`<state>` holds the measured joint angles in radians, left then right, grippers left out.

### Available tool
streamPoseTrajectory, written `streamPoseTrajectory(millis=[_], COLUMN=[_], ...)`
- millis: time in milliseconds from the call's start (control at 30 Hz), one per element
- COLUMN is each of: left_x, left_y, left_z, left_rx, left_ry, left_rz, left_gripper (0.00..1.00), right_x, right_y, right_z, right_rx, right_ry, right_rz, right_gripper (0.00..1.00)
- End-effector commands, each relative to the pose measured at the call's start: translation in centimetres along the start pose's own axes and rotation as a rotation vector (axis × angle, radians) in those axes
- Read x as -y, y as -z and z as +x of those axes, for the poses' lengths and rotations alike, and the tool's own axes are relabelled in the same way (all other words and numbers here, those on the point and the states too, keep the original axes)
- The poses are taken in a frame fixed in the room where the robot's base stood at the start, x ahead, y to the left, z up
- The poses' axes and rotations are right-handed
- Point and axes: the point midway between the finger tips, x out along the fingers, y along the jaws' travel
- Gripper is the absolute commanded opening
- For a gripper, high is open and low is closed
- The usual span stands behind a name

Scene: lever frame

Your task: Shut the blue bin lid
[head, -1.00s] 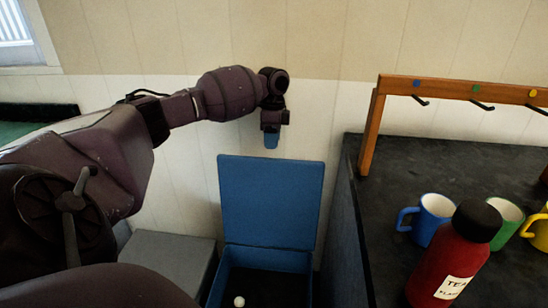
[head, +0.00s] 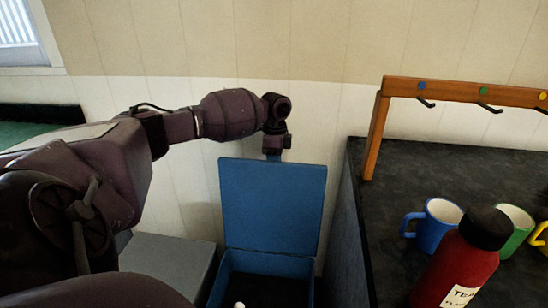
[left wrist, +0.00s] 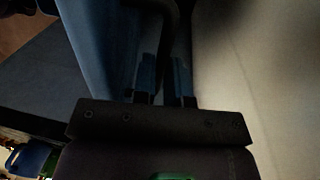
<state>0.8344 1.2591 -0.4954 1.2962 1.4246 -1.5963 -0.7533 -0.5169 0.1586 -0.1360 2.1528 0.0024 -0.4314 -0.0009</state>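The blue bin (head: 262,263) stands on the floor against the wall, with its lid (head: 272,205) raised upright at the back. My left gripper (head: 273,157) points down at the lid's top edge, its fingertips partly hidden behind the lid. In the left wrist view, my left gripper's fingers (left wrist: 164,75) reach down between the blue lid (left wrist: 88,40) and the pale wall. A narrow dark gap shows between the fingers, too dim to tell whether they are open or shut. Contact with the lid is not clear. My right gripper is not in view.
A small white ball (head: 239,305) lies in the bin. A grey box (head: 165,262) stands to its left. On the right, a dark counter (head: 385,215) holds a red flask (head: 455,268), mugs and a wooden hook rack (head: 374,135).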

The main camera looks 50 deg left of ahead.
Motion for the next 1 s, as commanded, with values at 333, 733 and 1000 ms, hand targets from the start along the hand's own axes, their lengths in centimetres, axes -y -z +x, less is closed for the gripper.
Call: streamPoseTrajectory(millis=[333,733,1000], left_x=[0.0,-2.2,-5.6], left_y=[0.0,0.1,0.1], left_z=[0.0,-1.2,-1.7], left_rx=[0.000,-0.007,-0.008], left_ry=[0.000,0.064,0.172], left_rz=[0.002,0.008,0.009], left_gripper=[0.00,0.00,0.00], right_x=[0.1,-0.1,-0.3], right_y=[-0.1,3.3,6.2], right_z=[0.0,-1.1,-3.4], right_rx=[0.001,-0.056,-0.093], right_ry=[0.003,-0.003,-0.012], right_rz=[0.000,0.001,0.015], right_gripper=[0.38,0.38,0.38])
